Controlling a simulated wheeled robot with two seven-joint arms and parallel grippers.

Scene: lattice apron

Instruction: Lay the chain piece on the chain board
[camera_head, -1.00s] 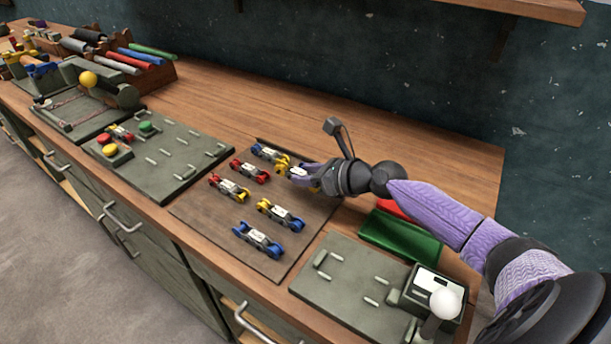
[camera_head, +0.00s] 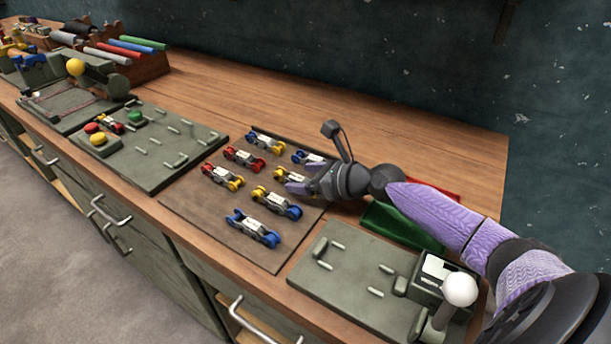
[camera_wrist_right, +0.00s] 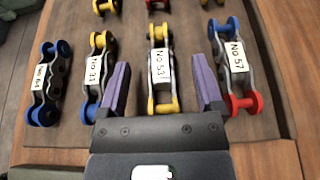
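Several chain pieces lie in rows on a brown mat (camera_head: 188,205). My right gripper (camera_head: 303,178) is over the mat's far right part. In the right wrist view the gripper (camera_wrist_right: 160,64) is open, its purple fingers on either side of the all-yellow-ended piece No 53 (camera_wrist_right: 159,66), with gaps to both. Whether the fingers are down at its level I cannot tell. Piece No 57 (camera_wrist_right: 234,62), blue and red, lies just right of the fingers; No 31 (camera_wrist_right: 98,75) and No 64 (camera_wrist_right: 47,84) lie left. A green-grey pegged board (camera_head: 165,150) holds a red chain piece (camera_head: 110,122). My left gripper is not in view.
The pegged board also carries red, yellow and green buttons. A second pegged board (camera_head: 345,285) with a white-knobbed lever (camera_head: 460,289) stands front right. The wooden bench behind the mat is clear.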

